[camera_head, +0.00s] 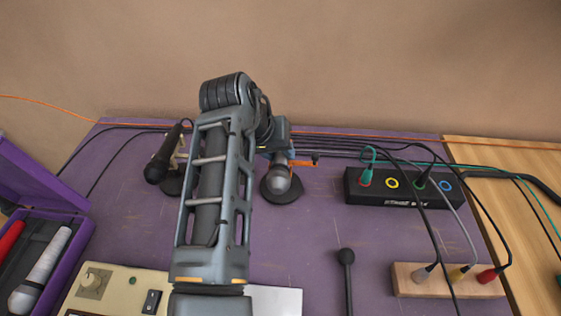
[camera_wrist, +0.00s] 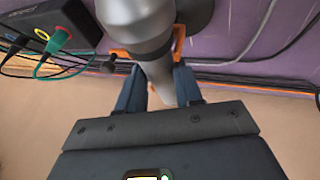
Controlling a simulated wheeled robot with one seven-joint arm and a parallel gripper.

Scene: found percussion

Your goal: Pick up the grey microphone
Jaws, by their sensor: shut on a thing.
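The grey microphone (camera_head: 281,181) points its rounded head toward the front, over a round black base (camera_head: 283,193). In the wrist view, its grey body (camera_wrist: 140,28) tapers down between the two fingers of my gripper (camera_wrist: 158,90). My gripper is shut on its narrow end. An orange clip (camera_wrist: 178,42) of the stand sits close beside the body; it also shows in the head view (camera_head: 302,163). I cannot tell whether the microphone still rests in the clip. My arm hides part of the handle in the head view.
A black microphone (camera_head: 163,158) stands to the left. A purple case (camera_head: 82,235) holds a red and a silver microphone at far left. A black box (camera_head: 405,188) with cables and a wooden block (camera_head: 447,281) with plugs lie to the right. A black mallet (camera_head: 347,270) lies in front.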

